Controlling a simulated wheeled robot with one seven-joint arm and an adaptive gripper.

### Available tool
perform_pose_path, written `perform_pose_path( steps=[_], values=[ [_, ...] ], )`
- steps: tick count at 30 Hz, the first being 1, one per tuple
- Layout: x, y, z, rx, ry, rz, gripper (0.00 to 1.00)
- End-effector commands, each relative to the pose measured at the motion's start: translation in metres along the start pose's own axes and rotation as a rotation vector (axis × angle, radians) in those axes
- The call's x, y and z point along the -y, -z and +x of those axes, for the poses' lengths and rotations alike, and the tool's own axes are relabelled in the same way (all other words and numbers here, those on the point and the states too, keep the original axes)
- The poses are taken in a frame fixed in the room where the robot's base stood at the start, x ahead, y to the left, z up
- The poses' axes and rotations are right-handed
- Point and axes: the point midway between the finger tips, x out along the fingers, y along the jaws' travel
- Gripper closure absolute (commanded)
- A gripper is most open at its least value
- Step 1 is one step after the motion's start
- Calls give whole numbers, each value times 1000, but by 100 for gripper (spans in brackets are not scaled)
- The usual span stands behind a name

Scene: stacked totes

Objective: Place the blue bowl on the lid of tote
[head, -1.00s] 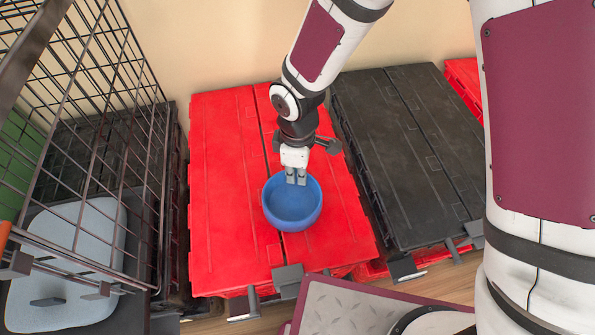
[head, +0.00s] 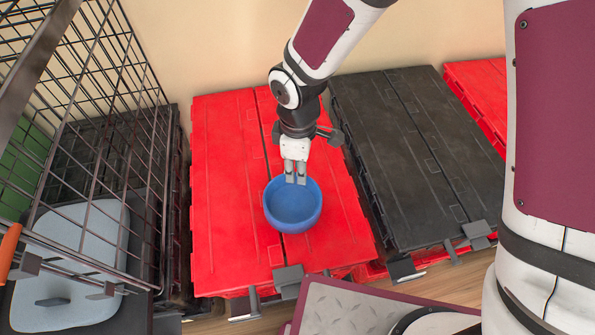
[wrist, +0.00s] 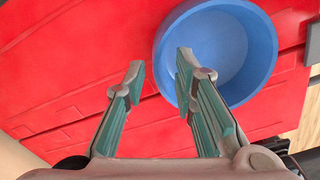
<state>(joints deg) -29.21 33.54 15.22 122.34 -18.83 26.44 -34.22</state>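The blue bowl (head: 294,208) sits upright on the red lid of a tote (head: 228,190), right of the lid's middle. It also shows in the wrist view (wrist: 240,55), resting on the red lid (wrist: 80,60). My gripper (head: 295,179) is above the bowl's far rim. One fingertip overlaps the bowl's rim in that view and the other is outside the bowl over the red lid. I cannot tell whether a finger touches the bowl.
A black-lidded tote (head: 415,150) stands to the right, with another red tote (head: 480,90) beyond it. A black wire cage or cart (head: 100,120) stands at the left with a pale blue-grey item (head: 70,255). The red lid's left part is clear.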

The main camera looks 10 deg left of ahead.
Motion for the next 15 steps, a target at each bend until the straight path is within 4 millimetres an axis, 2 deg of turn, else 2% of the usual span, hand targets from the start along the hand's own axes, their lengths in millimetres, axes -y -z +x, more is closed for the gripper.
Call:
perform_pose_path(
  steps=[1,6,10,15],
  values=[
    [-1,0,-15,-4,-4,1,75],
    [0,0,-50,-3,-4,2,75],
    [0,0,-70,-2,-3,-1,75],
    [0,0,-84,-1,-1,0,75]
  ],
)
